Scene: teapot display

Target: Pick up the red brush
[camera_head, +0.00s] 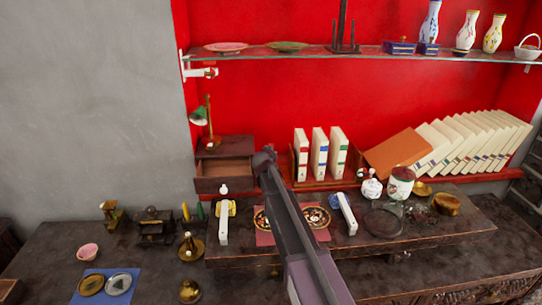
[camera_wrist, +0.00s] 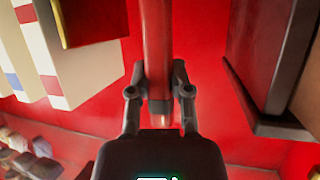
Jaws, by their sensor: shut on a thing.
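In the wrist view my gripper (camera_wrist: 158,85) is shut on the red brush (camera_wrist: 157,40). The brush's long red shaft lies between the two dark fingers, with a dark band and a pale tip near the palm. Its far end runs out of the top of the picture. In the head view my arm reaches up over the table toward the red wall, and I cannot make out the brush or the fingers there.
White books (camera_head: 320,153) stand close right of my arm's end, with a dark wooden drawer box (camera_head: 222,185) to its left. A glass shelf (camera_head: 290,55) with vases runs above. Trinkets and jars crowd the dark table (camera_head: 420,232).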

